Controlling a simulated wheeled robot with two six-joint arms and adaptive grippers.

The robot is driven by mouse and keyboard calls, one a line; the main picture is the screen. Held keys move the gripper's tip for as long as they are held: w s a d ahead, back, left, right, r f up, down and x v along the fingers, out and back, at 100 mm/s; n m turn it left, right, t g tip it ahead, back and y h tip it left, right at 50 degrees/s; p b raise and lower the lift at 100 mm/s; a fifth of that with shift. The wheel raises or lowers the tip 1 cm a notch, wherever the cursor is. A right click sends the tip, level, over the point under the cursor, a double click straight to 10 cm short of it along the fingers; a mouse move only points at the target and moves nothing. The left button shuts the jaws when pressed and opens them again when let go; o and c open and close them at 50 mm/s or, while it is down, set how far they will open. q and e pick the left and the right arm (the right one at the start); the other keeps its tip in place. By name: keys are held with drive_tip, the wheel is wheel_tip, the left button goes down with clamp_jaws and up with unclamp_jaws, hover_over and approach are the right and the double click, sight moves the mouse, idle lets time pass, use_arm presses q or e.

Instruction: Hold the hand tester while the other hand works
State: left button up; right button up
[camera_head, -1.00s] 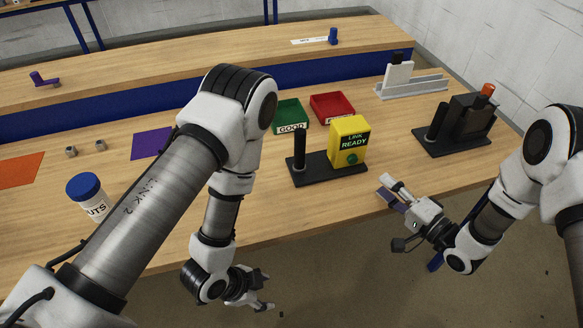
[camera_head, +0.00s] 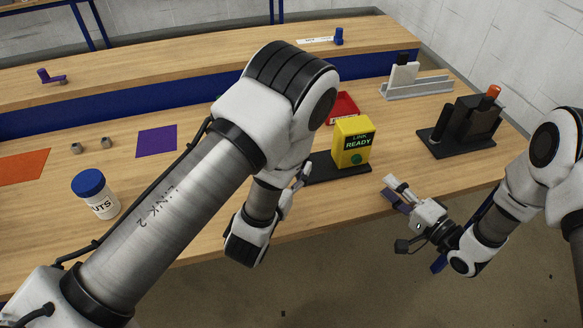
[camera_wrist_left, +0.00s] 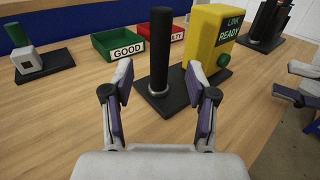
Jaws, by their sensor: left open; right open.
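The hand tester appears to be the yellow box (camera_head: 352,143) marked "LINK READY", with a green button, on a black base. Its black upright post (camera_wrist_left: 161,50) shows in the left wrist view to the left of the yellow box (camera_wrist_left: 212,40); in the head view my left arm hides it. My left gripper (camera_wrist_left: 160,74) is open, its fingers on either side of the post's line of sight, with the post apparently just beyond the tips. In the head view it is mostly hidden behind my arm. My right gripper (camera_head: 394,191) is open and empty off the table's front edge.
A black stand with an orange knob (camera_head: 466,124) stands right. A red tray (camera_head: 343,105) and a green tray (camera_wrist_left: 116,42) lie behind the tester. A blue-lidded jar (camera_head: 98,197), purple mat (camera_head: 156,141) and orange mat (camera_head: 24,167) lie left. A grey rack (camera_head: 418,88) stands behind.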

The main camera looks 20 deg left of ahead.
use_arm(q)
drive_tip(key=w, duration=0.7)
drive_tip(key=shift+w+d, duration=0.25)
drive_tip(key=shift+d, duration=0.1)
drive_tip(key=shift+c, duration=0.4)
clamp_jaws()
drive_tip(key=shift+f, duration=0.1)
use_arm(e)
clamp_jaws()
use_arm(q)
drive_tip(key=shift+s, duration=0.1)
idle(1.1)
